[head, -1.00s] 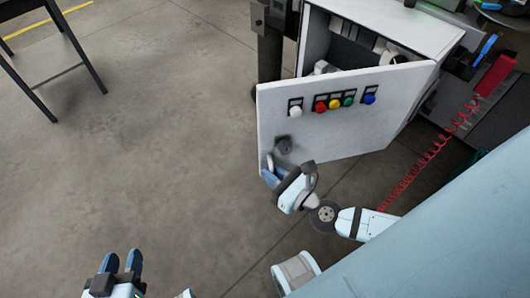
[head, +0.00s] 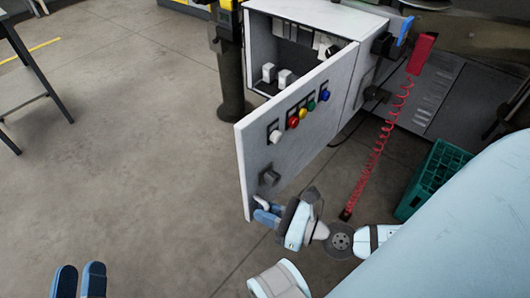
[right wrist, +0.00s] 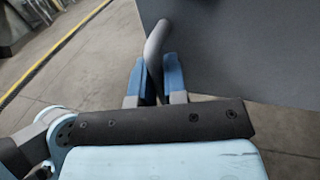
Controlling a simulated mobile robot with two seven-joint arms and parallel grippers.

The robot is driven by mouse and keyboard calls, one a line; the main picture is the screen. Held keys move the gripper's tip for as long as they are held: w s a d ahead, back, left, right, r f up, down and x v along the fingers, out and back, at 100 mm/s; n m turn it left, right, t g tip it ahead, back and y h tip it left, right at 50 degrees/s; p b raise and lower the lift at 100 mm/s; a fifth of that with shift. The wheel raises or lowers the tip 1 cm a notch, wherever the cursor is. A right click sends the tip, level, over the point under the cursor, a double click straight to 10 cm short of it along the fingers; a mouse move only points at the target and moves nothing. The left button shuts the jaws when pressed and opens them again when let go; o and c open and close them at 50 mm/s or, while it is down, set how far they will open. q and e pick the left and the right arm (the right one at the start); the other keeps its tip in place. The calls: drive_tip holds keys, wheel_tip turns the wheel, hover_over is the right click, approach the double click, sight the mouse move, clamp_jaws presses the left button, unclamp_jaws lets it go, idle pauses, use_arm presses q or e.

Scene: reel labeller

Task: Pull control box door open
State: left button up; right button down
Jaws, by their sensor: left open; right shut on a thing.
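The control box (head: 356,22) is a white cabinet in the upper middle of the head view. Its door (head: 292,148) stands well open and carries a row of coloured buttons and a dark knob. Inside, several pale and dark parts show. My right gripper (head: 262,212) is at the door's lower free corner, shut on the grey door handle (head: 261,201). In the right wrist view the handle (right wrist: 155,45) runs between the blue fingers, beside the dark door panel (right wrist: 235,50). My left gripper (head: 79,281) is open and empty at the bottom left, away from the door.
A green crate (head: 432,180) stands on the floor at the right. A red coiled cord (head: 378,150) hangs between it and the door. A dark post (head: 229,70) stands left of the box. A table (head: 15,70) is at the far left. The floor left of the door is clear.

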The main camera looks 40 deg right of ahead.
use_arm(q)
drive_tip(key=shift+s, duration=0.1)
use_arm(e)
drive_tip(key=shift+s, duration=0.1)
drive_tip(key=c, duration=1.5)
unclamp_jaws()
drive_tip(key=shift+o, duration=0.2)
drive_tip(key=shift+s+d+f, duration=0.1)
drive_tip(key=shift+s, duration=0.05)
use_arm(q)
drive_tip(key=shift+r, duration=0.25)
use_arm(e)
drive_tip(key=v, duration=1.3)
drive_tip(key=shift+s, duration=0.15)
use_arm(q)
drive_tip(key=shift+s+d, duration=0.1)
use_arm(e)
drive_tip(key=shift+d, duration=0.1)
